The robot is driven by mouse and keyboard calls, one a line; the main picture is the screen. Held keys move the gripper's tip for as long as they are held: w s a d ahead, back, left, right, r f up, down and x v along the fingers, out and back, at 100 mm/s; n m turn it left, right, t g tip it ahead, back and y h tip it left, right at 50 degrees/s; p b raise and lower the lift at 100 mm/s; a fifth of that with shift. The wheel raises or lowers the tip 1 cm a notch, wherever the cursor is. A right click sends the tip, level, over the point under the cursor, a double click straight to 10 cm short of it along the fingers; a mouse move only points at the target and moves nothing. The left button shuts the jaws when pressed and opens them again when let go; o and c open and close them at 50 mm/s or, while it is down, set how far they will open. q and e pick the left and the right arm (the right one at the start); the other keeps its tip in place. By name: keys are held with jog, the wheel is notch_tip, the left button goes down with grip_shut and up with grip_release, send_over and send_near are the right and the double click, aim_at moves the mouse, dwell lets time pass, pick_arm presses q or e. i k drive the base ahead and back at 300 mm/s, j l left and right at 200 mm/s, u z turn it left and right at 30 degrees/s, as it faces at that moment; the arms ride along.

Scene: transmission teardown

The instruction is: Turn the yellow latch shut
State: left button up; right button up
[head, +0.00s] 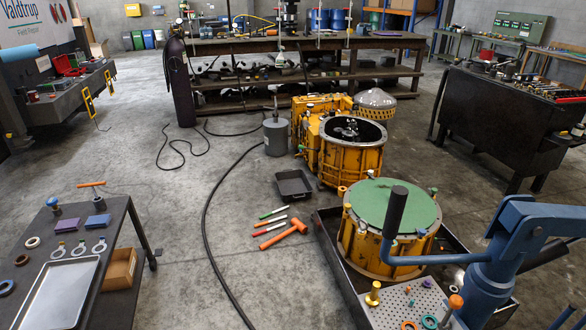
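I cannot tell for certain which part is the yellow latch, or whether it is open or shut. A yellow-orange round housing (360,243) with a flat green cover (392,205) stands in a dark tray at the lower right. A brass-yellow knob (374,292) stands upright on a perforated plate (395,305) in front. Two yellow frame-shaped pieces (88,107) hang on the front of the left bench. Neither of my grippers is in view.
A blue lever device (490,275) with a black handle (395,212) partly covers the housing. An open yellow housing (350,155) stands behind. An orange mallet (284,234), pens and a black tray (294,184) lie on the floor.

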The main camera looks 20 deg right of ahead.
aim_at(347, 206)
jog(key=i+z, duration=0.2)
jog(key=i, duration=0.35)
jog(key=i+j+z, duration=0.15)
jog(key=i, duration=0.4)
jog(key=i+j+z, duration=0.2)
jog(key=i, duration=0.4)
